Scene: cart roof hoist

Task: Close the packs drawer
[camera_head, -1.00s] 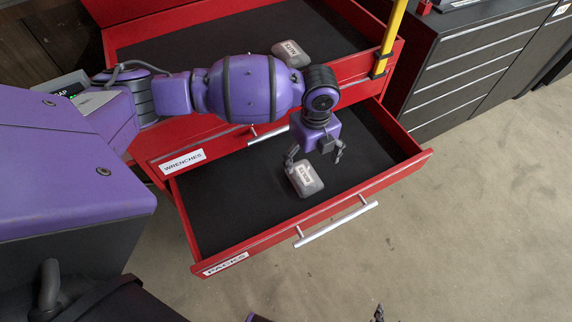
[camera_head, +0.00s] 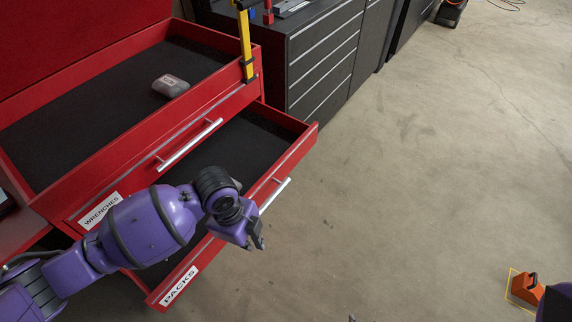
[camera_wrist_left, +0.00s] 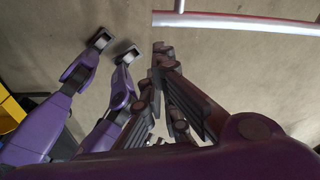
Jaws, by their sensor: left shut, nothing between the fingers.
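The red packs drawer (camera_head: 292,150) stands pulled out, with its PACKS label (camera_head: 180,286) and silver handle (camera_head: 274,194) on the front. Its black floor shows behind my arm; any pack inside is hidden there. My left gripper (camera_head: 258,243) is shut and empty, just outside the drawer front, low beside the handle. Only a tiny dark tip at the bottom edge of the head view may be my right gripper (camera_head: 352,318).
A dark cabinet (camera_head: 322,55) stands behind. An orange object (camera_head: 527,288) lies at the lower right. Open floor lies to the right.

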